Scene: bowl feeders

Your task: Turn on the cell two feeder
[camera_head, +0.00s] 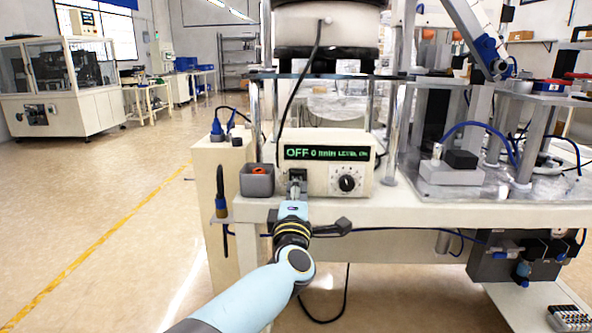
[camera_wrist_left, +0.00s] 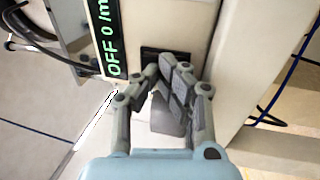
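The feeder controller (camera_head: 329,162) is a cream box on the bench, under the bowl feeder. Its green display (camera_head: 327,153) reads OFF and 0; it also shows in the left wrist view (camera_wrist_left: 107,40). A round black-and-white dial (camera_head: 346,183) sits at its lower right. A dark switch (camera_head: 298,174) is at its lower left and shows in the left wrist view (camera_wrist_left: 165,57). My left gripper (camera_head: 297,184) is right in front of that switch, its fingertips (camera_wrist_left: 159,70) close together and partly covering it. I cannot tell whether they touch it. My right gripper is out of view.
A grey bin (camera_head: 257,182) with an orange item stands just left of the controller. A black cable (camera_head: 293,98) hangs down beside the controller. A grey block with a black top (camera_head: 455,172) stands to the right. The floor at left is clear.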

